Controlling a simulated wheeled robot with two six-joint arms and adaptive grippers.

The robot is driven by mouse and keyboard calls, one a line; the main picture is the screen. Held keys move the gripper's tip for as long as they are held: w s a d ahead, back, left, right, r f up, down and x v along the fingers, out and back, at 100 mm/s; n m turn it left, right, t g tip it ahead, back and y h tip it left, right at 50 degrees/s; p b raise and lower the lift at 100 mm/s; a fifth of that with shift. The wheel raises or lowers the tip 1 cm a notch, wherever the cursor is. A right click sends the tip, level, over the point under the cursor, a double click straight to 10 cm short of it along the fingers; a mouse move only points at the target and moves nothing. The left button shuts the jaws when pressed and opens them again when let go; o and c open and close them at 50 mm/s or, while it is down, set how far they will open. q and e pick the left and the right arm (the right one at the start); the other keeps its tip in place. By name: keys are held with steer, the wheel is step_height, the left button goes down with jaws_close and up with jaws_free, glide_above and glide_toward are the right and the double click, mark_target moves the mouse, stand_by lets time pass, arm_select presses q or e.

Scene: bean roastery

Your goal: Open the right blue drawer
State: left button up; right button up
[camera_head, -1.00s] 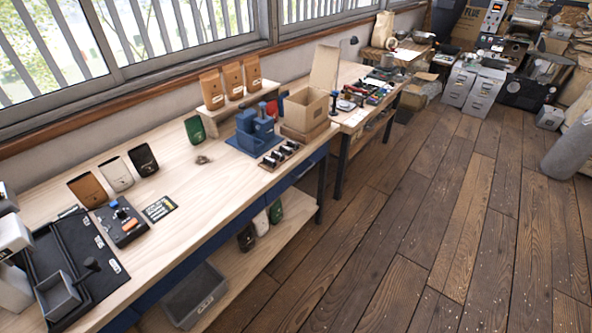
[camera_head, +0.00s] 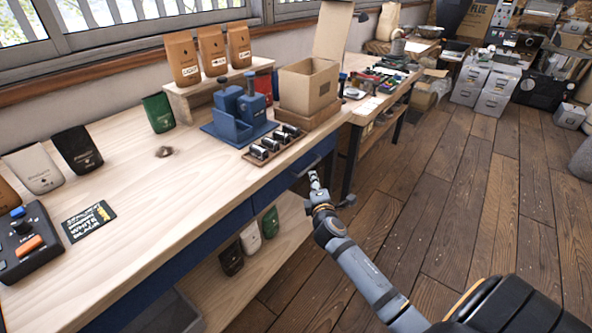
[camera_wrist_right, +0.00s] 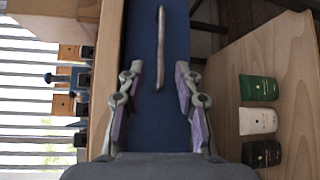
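The right blue drawer (camera_head: 275,189) is set under the front edge of the wooden workbench and looks shut. Its slim metal handle (camera_head: 306,167) shows near my right gripper (camera_head: 316,183). In the right wrist view the drawer front (camera_wrist_right: 172,120) fills the gap between the fingers, and the handle (camera_wrist_right: 160,48) lies ahead of them, roughly in line with the gap. My right gripper (camera_wrist_right: 160,92) is open and empty, with purple pads apart on both sides. I cannot see the fingers touching the handle. My left gripper is in neither view.
The workbench top (camera_head: 190,185) carries a blue machine (camera_head: 240,112), a tray of small jars (camera_head: 270,145) and a cardboard box (camera_head: 308,85). A lower shelf (camera_head: 285,225) holds three pouches. The wooden floor (camera_head: 440,190) in front is clear.

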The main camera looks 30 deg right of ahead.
mark_target(310, 166)
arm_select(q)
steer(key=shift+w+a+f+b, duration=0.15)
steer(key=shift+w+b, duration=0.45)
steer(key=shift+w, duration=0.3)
arm_select(e)
steer(key=shift+x, duration=5.2)
steer(key=c, duration=0.7)
jaws_close()
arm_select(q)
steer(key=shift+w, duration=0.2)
arm_select(e)
steer(key=shift+s+d, duration=0.1)
